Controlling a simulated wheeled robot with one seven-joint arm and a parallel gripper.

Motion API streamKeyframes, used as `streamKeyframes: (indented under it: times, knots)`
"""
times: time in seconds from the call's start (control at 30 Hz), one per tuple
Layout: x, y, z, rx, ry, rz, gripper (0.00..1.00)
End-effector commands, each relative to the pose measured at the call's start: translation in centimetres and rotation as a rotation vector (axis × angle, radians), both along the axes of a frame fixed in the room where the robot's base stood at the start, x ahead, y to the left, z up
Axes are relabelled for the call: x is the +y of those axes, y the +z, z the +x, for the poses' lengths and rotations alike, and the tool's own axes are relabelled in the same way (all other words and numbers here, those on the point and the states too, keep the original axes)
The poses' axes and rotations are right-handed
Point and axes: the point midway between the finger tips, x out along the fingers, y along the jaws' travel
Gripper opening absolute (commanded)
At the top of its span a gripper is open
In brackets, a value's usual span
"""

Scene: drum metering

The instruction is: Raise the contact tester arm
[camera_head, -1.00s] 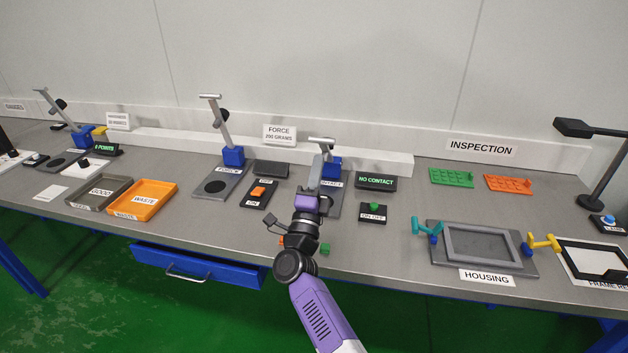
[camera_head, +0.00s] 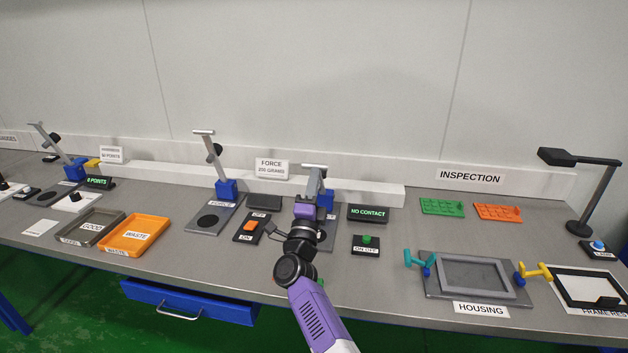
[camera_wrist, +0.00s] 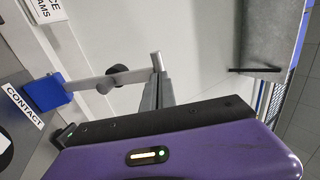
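The contact tester has a blue base block (camera_head: 326,201) at the middle of the bench, and its CONTACT label is partly covered by my gripper. The tester's grey arm (camera_wrist: 95,83) leaves the blue block in the wrist view and ends in a crossbar handle (camera_head: 314,166). It leans up from the base. My gripper (camera_head: 313,173) is just below the handle, pointing up at it. In the wrist view the grey fingers (camera_wrist: 158,80) lie close together, with the handle right at their tips. The handle does not appear between them. Whether they touch it is hard to tell.
The force tester (camera_head: 213,170) stands to the left with its arm up. A NO CONTACT display (camera_head: 368,214) and a green on/off button (camera_head: 366,239) sit to the right. A black box with an orange switch (camera_head: 249,227) is at the left. The housing fixture (camera_head: 478,275) is farther right.

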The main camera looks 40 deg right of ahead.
Motion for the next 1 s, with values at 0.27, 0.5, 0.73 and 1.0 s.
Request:
streamKeyframes:
  times: [0.27, 0.5, 0.73, 1.0]
  knots:
    - [-1.3, 2.3, 0.9, 0.047, -0.003, 0.062, 0.00]
    - [-3.8, 4.0, 3.0, 0.065, -0.002, 0.090, 0.00]
    - [-5.6, 5.5, 4.3, 0.067, -0.001, 0.090, 0.00]
    - [-5.8, 5.9, 4.5, 0.068, 0.000, 0.089, 0.00]
